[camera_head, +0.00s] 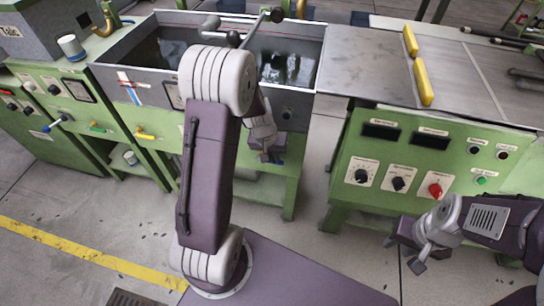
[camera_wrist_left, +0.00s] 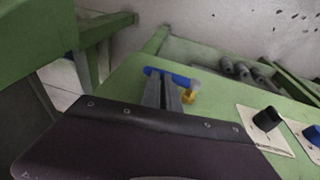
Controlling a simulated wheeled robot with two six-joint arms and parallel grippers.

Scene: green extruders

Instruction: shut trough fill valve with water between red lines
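The grey trough (camera_head: 305,72) holds dark water in the head view; my left arm covers part of its middle. A white strip with blue and red marks (camera_head: 132,86) is on its front left; the water level against the red marks is too small to read. A blue valve handle (camera_wrist_left: 172,76) with a brass fitting (camera_wrist_left: 189,94) shows in the left wrist view. My left gripper (camera_head: 268,152) is below the trough's front, its fingers (camera_wrist_left: 162,92) close together with their tips at the blue handle. My right gripper (camera_head: 408,256) is open and empty at lower right.
A control panel (camera_head: 425,165) with knobs stands right of the trough, under a metal top with yellow bars (camera_head: 418,65). Left of the trough's middle, a yellow handle (camera_head: 145,135), a green handle (camera_head: 100,128) and another blue handle (camera_head: 58,119) stick out. Floor in front is clear.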

